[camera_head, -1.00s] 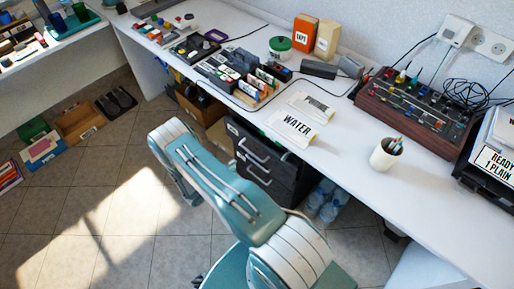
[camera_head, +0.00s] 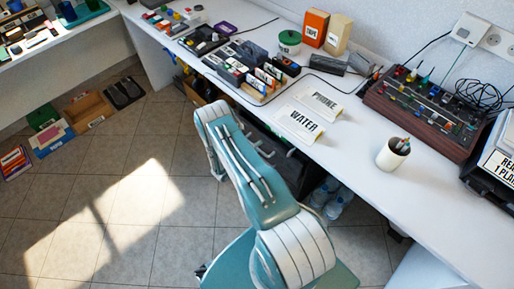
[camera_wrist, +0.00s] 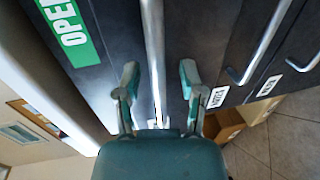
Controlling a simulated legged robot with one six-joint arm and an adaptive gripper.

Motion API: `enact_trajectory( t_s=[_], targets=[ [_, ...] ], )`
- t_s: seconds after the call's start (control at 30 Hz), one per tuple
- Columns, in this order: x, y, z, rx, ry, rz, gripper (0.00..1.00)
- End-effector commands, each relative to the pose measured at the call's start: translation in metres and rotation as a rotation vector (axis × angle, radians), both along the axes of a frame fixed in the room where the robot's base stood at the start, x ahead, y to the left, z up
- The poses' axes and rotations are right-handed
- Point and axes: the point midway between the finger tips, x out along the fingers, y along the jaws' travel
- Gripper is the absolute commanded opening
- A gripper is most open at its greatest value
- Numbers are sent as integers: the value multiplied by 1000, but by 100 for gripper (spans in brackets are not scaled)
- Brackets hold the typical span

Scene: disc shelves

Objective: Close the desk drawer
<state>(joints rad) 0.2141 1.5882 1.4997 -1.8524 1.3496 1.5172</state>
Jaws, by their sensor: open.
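The dark desk drawer unit stands under the white desk (camera_head: 350,125). In the head view only a dark strip of the drawer unit (camera_head: 293,163) shows beside my arm, which hides most of its front. In the wrist view a dark drawer front (camera_wrist: 112,45) bears a green "OPEN" label (camera_wrist: 70,32) and a long metal handle (camera_wrist: 153,50). My gripper (camera_wrist: 159,80) is open and empty, its two fingers on either side of the handle's line. I cannot tell whether they touch the front, or how far the drawer stands out.
More drawer handles (camera_wrist: 262,42) and small white labels show at the right of the wrist view. Cardboard boxes (camera_wrist: 225,125) stand beside the unit. Water bottles (camera_head: 330,198) stand on the floor under the desk. Open tiled floor (camera_head: 130,215) lies to the left.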

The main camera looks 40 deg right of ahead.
Motion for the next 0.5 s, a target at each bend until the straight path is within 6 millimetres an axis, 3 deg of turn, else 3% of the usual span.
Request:
enact_trajectory(
  t_s=[0.17,0.2,0.3,0.5],
  targets=[
    [0,0,0,0,0,0,51],
    [0,0,0,0,0,0,42],
    [0,0,0,0,0,0,0],
    [0,0,-1,1,1,0,0]
  ],
)
